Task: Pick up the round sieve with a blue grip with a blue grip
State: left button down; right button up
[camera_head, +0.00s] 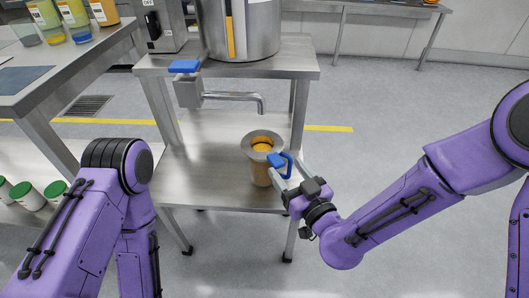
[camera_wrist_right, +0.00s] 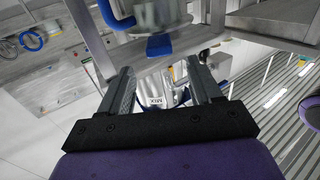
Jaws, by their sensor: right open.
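The round sieve (camera_head: 262,137) has a wide metal rim and a blue looped grip (camera_head: 277,160). It sits in the top of an orange-tan cup (camera_head: 260,174) on the lower shelf of the steel stand. My right gripper (camera_head: 282,163) is open, coming from the right, with its fingers on either side of the blue grip; contact cannot be told. The right wrist view shows both fingers (camera_wrist_right: 161,82) spread apart, with blurred blue parts beyond them; which belong to the sieve is unclear. My left arm is at the left; its gripper is out of view.
A steel vessel (camera_head: 240,28) stands on the stand's upper shelf (camera_head: 292,60). Its outlet pipe (camera_head: 232,96) and blue handle (camera_head: 185,66) overhang the lower shelf (camera_head: 205,165). Several jars with green lids (camera_head: 28,195) are at left. The floor at right is clear.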

aim_at(281, 166)
jog(key=w+a, duration=0.1)
jog(key=w, duration=0.1)
jog(key=w+a+f, duration=0.1)
jog(key=shift+w+a+f, duration=0.15)
jog(key=shift+w+f, duration=0.05)
jog(key=shift+w, duration=0.15)
jog(key=shift+w+a, duration=0.15)
jog(key=shift+w, duration=0.1)
jog(key=shift+r, duration=0.1)
grip_shut()
